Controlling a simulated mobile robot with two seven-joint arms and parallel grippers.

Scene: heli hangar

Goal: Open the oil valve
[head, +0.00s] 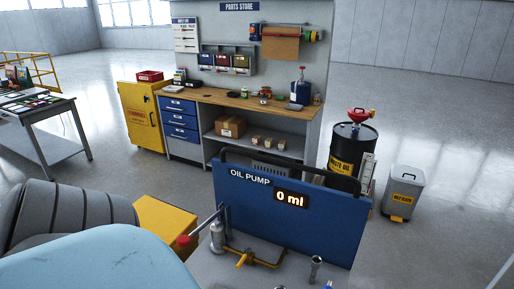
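The blue oil pump panel (335,225) stands in the lower middle of the head view. It carries the label "OIL PUMP" and a display (291,199) reading "0 ml". In front of it, a yellow valve handle (243,260) sits on a brass-coloured pipe (268,263) low over a grey surface. A grey metal cylinder (217,236) with a lever ending in a red knob (184,241) stands to the left of the valve. I cannot tell from this angle whether the valve is open or shut. Neither of my grippers is in view.
A yellow box (165,220) is left of the pump. Behind stands a workbench (240,100) with boxes and bottles. A black waste oil drum (348,148) and a grey bin (402,190) are at right.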

